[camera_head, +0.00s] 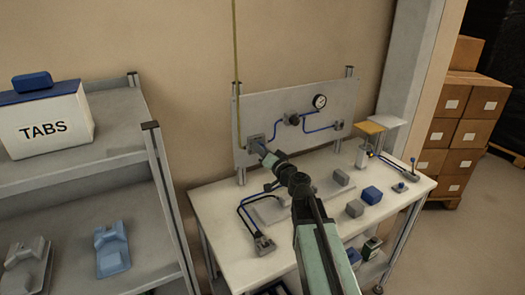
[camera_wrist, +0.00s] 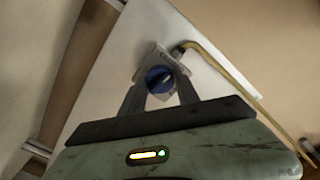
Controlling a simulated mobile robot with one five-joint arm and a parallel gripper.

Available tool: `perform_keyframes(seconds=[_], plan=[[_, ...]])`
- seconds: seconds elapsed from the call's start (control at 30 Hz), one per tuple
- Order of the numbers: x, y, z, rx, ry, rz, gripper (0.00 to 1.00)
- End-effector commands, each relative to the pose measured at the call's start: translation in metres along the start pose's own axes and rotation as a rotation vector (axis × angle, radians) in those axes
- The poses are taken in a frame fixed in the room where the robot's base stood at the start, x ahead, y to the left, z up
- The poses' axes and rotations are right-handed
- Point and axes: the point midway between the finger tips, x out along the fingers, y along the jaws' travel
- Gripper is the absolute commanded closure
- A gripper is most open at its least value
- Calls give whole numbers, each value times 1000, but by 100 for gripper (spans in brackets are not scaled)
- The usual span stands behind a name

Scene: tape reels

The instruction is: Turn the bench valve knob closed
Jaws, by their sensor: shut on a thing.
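The bench valve knob (camera_wrist: 158,79) is blue and round, on a grey valve body (camera_wrist: 152,59) fixed to the upright panel. In the wrist view the two dark fingers of my gripper (camera_wrist: 158,88) sit on either side of the knob and are shut on it. In the head view my gripper (camera_head: 264,152) reaches the valve at the panel's lower left; the valve body (camera_head: 255,140) shows just past it. The fingers cover the knob's sides. I cannot tell the knob's exact turn angle.
The grey panel (camera_head: 262,100) carries blue tubing, a round gauge (camera_head: 320,101) and a yellow pipe (camera_head: 237,70). The white bench (camera_head: 220,205) holds several small blocks and fittings. A shelf (camera_head: 90,165) with a TABS box (camera_head: 50,125) stands at left. Cartons (camera_head: 458,130) are stacked at right.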

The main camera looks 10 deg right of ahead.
Motion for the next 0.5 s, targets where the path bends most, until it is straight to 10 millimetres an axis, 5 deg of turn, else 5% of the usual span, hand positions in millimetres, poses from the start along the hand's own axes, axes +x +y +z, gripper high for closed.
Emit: perform_keyframes(seconds=[0.5], plan=[[-1, 0, 2, -109, -3, -1, 100]])
